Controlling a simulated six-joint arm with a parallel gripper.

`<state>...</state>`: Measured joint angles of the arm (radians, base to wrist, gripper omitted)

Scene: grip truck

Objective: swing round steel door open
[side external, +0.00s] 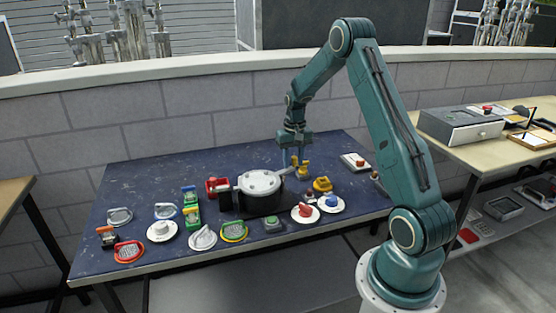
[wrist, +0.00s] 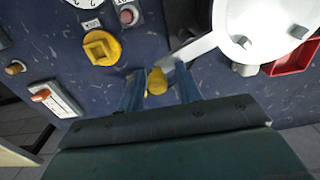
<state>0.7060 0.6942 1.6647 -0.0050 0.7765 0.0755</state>
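The round steel door (side external: 260,182) is a pale grey disc on a dark housing (side external: 234,203) in the middle of the blue table. In the wrist view the door (wrist: 262,22) is at upper right, with a pale bar (wrist: 198,46) reaching down-left from it. A yellow knob (wrist: 157,81) sits near the bar's end; it also shows in the side view (side external: 301,167). My gripper (wrist: 159,88) is open around the knob, a blue finger on each side. A gap shows at the right finger; contact at the left finger is unclear. Some of the knob's lower part is hidden.
A red box (wrist: 291,60) stands beside the door. Several handles, dials and buttons crowd the table's front. A stone wall (side external: 150,130) stands behind the table (side external: 130,178).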

